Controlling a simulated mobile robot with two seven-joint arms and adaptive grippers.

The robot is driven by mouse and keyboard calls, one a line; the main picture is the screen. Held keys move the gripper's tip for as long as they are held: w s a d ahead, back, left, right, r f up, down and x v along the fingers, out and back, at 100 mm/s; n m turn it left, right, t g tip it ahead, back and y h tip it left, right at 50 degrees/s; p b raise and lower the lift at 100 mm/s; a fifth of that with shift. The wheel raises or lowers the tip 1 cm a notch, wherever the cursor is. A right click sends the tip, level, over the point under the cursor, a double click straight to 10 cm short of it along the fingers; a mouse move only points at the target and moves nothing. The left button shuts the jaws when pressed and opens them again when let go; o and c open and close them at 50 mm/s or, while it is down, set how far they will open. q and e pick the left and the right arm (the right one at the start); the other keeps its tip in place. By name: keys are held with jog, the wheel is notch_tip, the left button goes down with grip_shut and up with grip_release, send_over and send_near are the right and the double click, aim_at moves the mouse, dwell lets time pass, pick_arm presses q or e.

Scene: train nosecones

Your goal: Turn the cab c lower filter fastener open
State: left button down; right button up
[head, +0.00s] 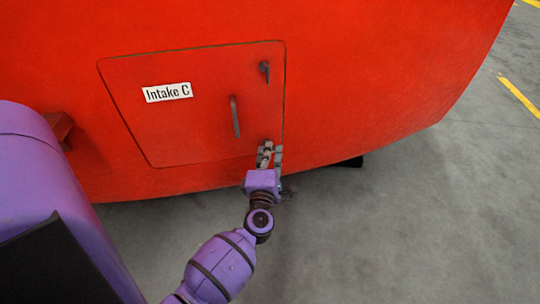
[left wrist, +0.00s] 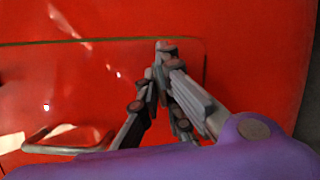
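The red filter panel (head: 190,105) carries the label "Intake C" (head: 167,92). My left gripper (head: 269,155) is at the panel's lower right corner, where its fingers cover most or all of the lower fastener. In the left wrist view the fingertips (left wrist: 161,68) are close together near the panel's edge. A small dark part (left wrist: 166,46) shows at the tips; I cannot tell if it is the fastener or part of a finger. Whether the fingers grip anything is unclear. The upper fastener (head: 265,70) is a small dark latch at the upper right. My right gripper is not in view.
A vertical bar handle (head: 235,116) stands out from the panel left of my gripper; it also shows in the left wrist view (left wrist: 65,143). A dark red bracket (head: 61,130) juts out at the left. Grey floor (head: 400,230) lies clear at lower right.

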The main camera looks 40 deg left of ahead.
pick_arm(q)
jog(key=n+b, duration=0.2)
jog(key=n+y+b, duration=0.1)
jog(key=n+b, duration=0.3)
jog(key=b, duration=0.1)
jog(key=shift+f+t+y, duration=0.3)
jog(key=shift+f, duration=0.05)
jog(key=n+y+b, duration=0.2)
jog(key=n+b, duration=0.3)
jog(key=shift+n, duration=0.4)
jog(key=n+g+y+b, duration=0.1)
jog(key=n, duration=0.1)
jog(key=n+b, duration=0.2)
jog(key=shift+r+g+y, duration=0.15)
jog(key=shift+g+y, duration=0.25)
jog(key=shift+n+b, duration=0.45)
jog(key=shift+n, duration=0.45)
jog(key=shift+r+n+g+y+b, duration=0.15)
jog(key=shift+n+g+y+b, duration=0.25)
jog(key=shift+n, duration=0.4)
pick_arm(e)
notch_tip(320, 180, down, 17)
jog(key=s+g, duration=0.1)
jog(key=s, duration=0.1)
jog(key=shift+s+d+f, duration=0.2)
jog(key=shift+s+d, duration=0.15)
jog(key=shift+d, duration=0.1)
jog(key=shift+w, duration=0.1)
